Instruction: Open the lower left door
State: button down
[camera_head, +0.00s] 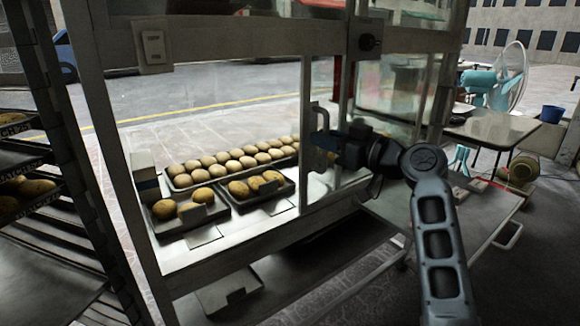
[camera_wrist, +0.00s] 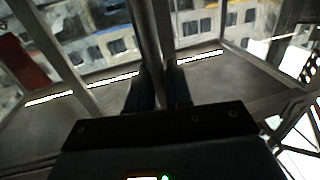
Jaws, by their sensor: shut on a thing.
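The glass cabinet has a lower left door (camera_head: 304,190) with a pale metal frame. A vertical bar handle (camera_head: 315,112) is on its right upright. My gripper (camera_head: 319,139) reaches in from the right and is shut on this handle. In the wrist view the two dark fingers of my gripper (camera_wrist: 158,88) stand on either side of the handle bar (camera_wrist: 150,45), which runs up between them. The fingertips are partly hidden in the head view. I cannot tell whether the door stands slightly ajar.
Inside are trays of round buns (camera_head: 235,160) and a tray with a few larger buns (camera_head: 262,187). A rack (camera_head: 35,215) stands at the left. A table (camera_head: 495,125) and a fan (camera_head: 510,75) are at the right. Dark floor lies in front.

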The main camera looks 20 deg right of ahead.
aim_at(331, 128)
jog(key=d, duration=0.2)
jog(key=w+d+b, duration=0.1)
jog(key=d, duration=0.3)
jog(key=shift+w+d+b, duration=0.2)
jog(key=shift+w+b, duration=0.2)
jog(key=c, duration=1.2)
grip_release()
jog(key=shift+c, duration=0.2)
jog(key=shift+a, duration=0.1)
jog(key=p+v, duration=0.1)
jog(key=v, duration=0.6)
jog(key=shift+s+d, duration=0.2)
jog(key=shift+s, duration=0.15)
